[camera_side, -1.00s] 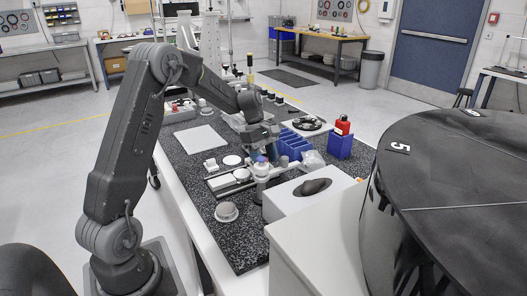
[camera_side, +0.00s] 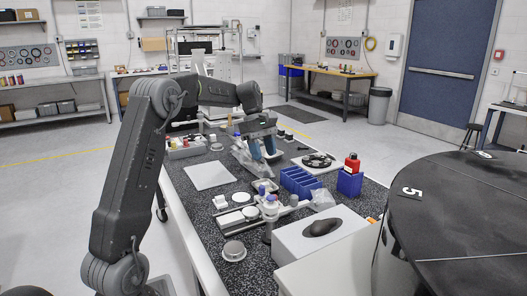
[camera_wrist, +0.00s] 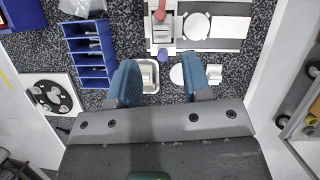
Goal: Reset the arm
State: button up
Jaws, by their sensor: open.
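My gripper (camera_side: 262,148) is raised above the speckled black worktop in the side view. Its two blue fingers point down. The wrist view also shows my gripper (camera_wrist: 161,82), with the fingers spread wide and nothing held between them. A small metal dish (camera_wrist: 147,73) shows between the fingers from above, beside a white disc (camera_wrist: 177,74) partly hidden by the right finger.
A blue divided bin (camera_side: 300,183), a blue holder (camera_side: 349,184) with a red bottle (camera_side: 351,163), and a white box (camera_side: 335,233) with a dark oval top crowd the right side. A white plate (camera_side: 209,175) lies flat at left. A large black drum (camera_side: 460,215) fills the right foreground.

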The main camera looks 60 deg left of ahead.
dwell(0.3)
jog(key=s+d+r+m+t+y, duration=0.1)
jog(key=s+d+r+m+y, duration=0.2)
jog(key=d, duration=0.5)
jog(key=s+d+r+m, duration=0.2)
jog(key=s+d+m, duration=0.25)
jog(key=d, duration=0.25)
jog(key=s+d+f+m+t+y, duration=0.1)
jog(key=s+d+f+m+t, duration=0.2)
jog(key=s+d+m, duration=0.7)
jog(key=s+f+m, duration=0.2)
jog(key=s, duration=0.2)
jog(key=shift+d+t+y, duration=0.3)
jog(key=shift+d+t, duration=0.05)
jog(key=shift+t, duration=0.05)
